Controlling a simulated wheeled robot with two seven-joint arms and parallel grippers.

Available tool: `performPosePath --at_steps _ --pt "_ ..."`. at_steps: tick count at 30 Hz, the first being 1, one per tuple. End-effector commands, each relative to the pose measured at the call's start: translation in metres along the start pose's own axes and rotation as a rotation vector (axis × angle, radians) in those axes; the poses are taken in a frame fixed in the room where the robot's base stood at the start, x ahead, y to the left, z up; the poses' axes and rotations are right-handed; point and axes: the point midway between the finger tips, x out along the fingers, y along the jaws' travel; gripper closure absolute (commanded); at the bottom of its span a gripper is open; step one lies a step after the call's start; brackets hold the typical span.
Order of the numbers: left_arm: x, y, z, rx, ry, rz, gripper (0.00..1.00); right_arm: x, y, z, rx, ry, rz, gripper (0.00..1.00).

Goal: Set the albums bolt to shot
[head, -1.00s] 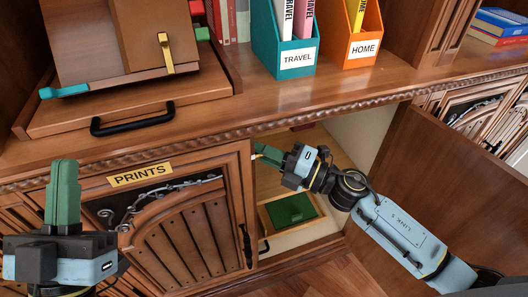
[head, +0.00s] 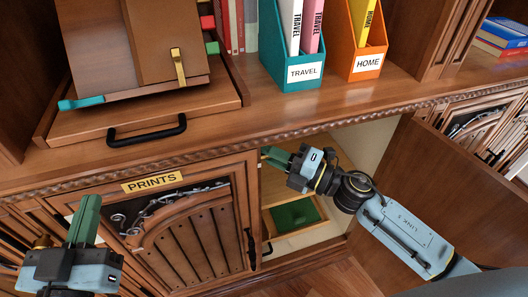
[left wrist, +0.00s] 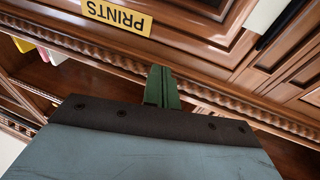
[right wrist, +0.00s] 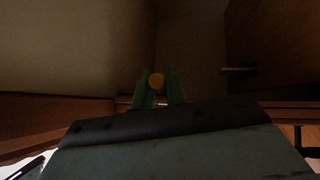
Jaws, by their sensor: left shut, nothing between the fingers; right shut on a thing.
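My right gripper (head: 268,155) reaches into the open cupboard beside the PRINTS door. Its green fingers are shut on a small round brass knob (right wrist: 156,80), seen between the fingertips in the dark right wrist view. The rest of the bolt is hidden, so I cannot tell its position. No label naming albums is in view. My left gripper (head: 85,212) is shut and empty, in front of the cabinet at lower left; it also shows in the left wrist view (left wrist: 162,85).
The open door (head: 455,190) stands right of the cupboard, behind my right arm. The PRINTS door (head: 190,225) is closed. A green-lined drawer or tray (head: 295,214) sits low inside. Above, the counter holds a TRAVEL file box (head: 285,50) and a HOME file box (head: 367,45).

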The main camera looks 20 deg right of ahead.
Motion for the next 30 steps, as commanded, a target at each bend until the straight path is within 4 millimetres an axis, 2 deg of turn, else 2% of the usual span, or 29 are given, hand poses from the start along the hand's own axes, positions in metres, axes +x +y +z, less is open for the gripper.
performPosePath --at_steps 1,7,8,13,23,26,30 --pt "0.000 0.000 0.000 0.000 -0.002 0.000 1.00 0.001 0.006 0.002 -0.005 -0.001 0.012 1.00" --pt "0.000 0.000 0.000 0.000 0.000 0.000 1.00 0.002 0.008 0.002 -0.007 0.000 0.015 1.00" --pt "0.000 0.000 0.000 0.000 0.000 0.000 1.00 0.002 0.008 0.002 -0.007 0.000 0.016 0.85" --pt "0.000 0.000 0.000 0.001 0.001 0.000 1.00 0.002 0.007 0.002 -0.007 0.000 0.014 0.65" --pt "0.000 0.000 0.000 0.001 0.000 -0.001 1.00 -0.001 0.004 0.001 -0.002 0.001 0.008 0.65" --pt "0.000 0.000 0.001 0.001 -0.012 -0.001 1.00 -0.010 0.003 0.001 -0.002 -0.001 0.006 0.65" --pt "-0.001 -0.003 0.012 0.003 -0.080 -0.006 1.00 -0.035 0.003 0.001 -0.001 -0.001 0.004 0.65"
